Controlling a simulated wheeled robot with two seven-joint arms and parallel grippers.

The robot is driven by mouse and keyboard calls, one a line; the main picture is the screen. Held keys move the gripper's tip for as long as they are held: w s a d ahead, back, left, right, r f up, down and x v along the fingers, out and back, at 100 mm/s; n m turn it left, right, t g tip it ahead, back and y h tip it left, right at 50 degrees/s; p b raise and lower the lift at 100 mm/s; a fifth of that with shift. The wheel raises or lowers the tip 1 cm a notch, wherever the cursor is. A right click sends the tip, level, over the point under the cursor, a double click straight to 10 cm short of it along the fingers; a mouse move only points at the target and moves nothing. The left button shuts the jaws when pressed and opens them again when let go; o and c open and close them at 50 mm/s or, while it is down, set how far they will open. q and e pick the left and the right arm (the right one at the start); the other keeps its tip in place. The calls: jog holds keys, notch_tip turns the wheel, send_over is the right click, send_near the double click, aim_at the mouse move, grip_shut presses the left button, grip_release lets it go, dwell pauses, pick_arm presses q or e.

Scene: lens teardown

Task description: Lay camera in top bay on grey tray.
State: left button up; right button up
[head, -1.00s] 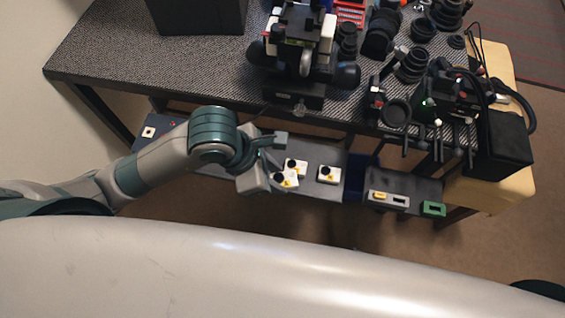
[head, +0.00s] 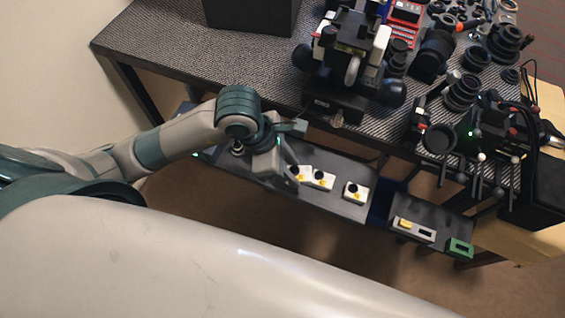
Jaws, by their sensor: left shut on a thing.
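My left gripper (head: 291,160) comes in from the left over the long dark grey surface, shut on a small white camera (head: 301,174). This camera shows a yellow mark, and the gripper partly hides it. Two similar white pieces with black round tops, one close by (head: 322,179) and one farther right (head: 356,191), sit on the grey surface. A grey tray (head: 443,216) lies at the lower right. It carries a pale piece with a yellow block and a dark opening, and a green frame (head: 460,248). I cannot tell which bay is the top one. My right gripper is out of view.
A patterned table (head: 180,45) stands behind, with a black instrument (head: 345,60), lenses (head: 463,92) and cables crowding its right side. A dark blue strip (head: 386,203) separates the grey surfaces. Table legs stand behind them.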

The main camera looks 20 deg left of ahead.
pick_arm(q)
jog(key=w+a+f, duration=0.1)
jog(key=w+a, duration=0.1)
jog(key=w+a+f, duration=0.2)
jog(key=shift+w+f, duration=0.25)
jog(key=shift+f+p, duration=0.35)
jog(key=shift+f, duration=1.65)
jog(key=shift+f, duration=0.15)
jog(key=o, duration=1.1)
jog(key=shift+c, duration=0.2)
